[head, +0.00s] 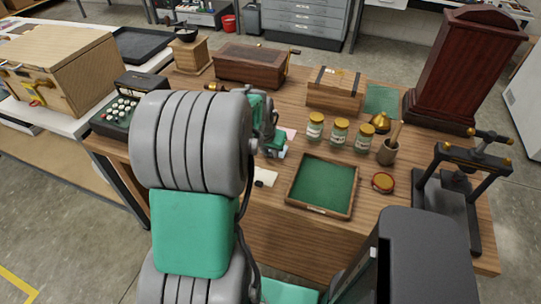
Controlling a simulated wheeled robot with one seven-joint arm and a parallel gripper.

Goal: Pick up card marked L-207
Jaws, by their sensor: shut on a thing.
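My gripper (274,150) is low over the middle of the wooden table, partly hidden by my own arm. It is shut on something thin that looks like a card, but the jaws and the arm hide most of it. A pale pinkish card (291,133) shows just behind and right of the gripper; I cannot tell whether it is the one in the jaws. A cream card (268,176) with a small dark thing at its edge lies in front of the gripper. No marking L-207 is readable.
A green-lined tray (353,198) is right of the gripper. Behind it stand several jars (340,132), a brass bell (380,122) and a mortar (386,153). A press (447,205) and a tall dark case (463,65) are at the right; wooden boxes (335,91) are at the back.

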